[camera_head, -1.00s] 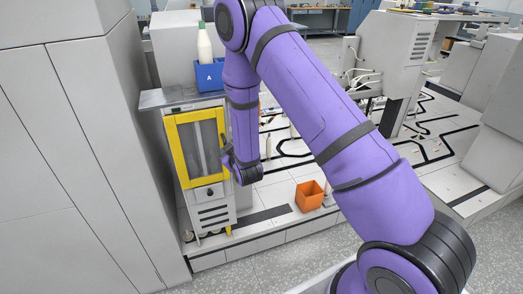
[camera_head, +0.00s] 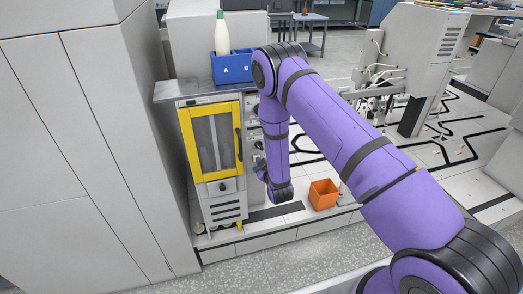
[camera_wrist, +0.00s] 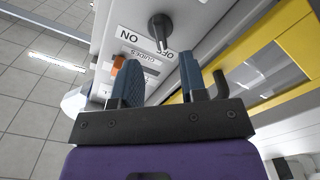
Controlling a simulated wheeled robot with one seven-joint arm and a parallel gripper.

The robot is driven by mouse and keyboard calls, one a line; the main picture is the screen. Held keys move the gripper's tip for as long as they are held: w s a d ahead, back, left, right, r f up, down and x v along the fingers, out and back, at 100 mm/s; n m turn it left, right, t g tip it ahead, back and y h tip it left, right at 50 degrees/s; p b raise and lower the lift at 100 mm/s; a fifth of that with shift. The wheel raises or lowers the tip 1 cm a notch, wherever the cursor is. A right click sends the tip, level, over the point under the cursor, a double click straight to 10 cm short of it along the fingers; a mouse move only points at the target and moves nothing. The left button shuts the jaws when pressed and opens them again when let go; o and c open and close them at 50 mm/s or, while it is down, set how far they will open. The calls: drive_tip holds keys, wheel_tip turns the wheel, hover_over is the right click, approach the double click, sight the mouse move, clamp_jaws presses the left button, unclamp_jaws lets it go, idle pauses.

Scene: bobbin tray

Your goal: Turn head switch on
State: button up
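In the wrist view a dark round switch knob (camera_wrist: 161,30) sticks out of a light grey panel (camera_wrist: 205,30). ON and OFF labels stand beside it, upside down. An orange rocker switch (camera_wrist: 118,63) sits lower left of it, by a smaller label that I read as possibly GUIDES. I cannot read which switch is labelled head. My gripper (camera_wrist: 160,75) is open, its two blue-grey fingers apart with nothing between them. The knob shows beyond and between the fingertips, apart from them. In the head view my gripper (camera_head: 259,163) is by the panel at the machine's right side, partly hidden.
A yellow-framed door (camera_head: 212,142) with a handle is left of the panel. An orange bin (camera_head: 323,194) is on the floor platform. A tall grey cabinet (camera_head: 85,150) borders the left.

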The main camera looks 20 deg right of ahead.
sight(260, 148)
drive_tip(key=shift+w, duration=2.7)
drive_tip(key=shift+c, duration=0.2)
clamp_jaws()
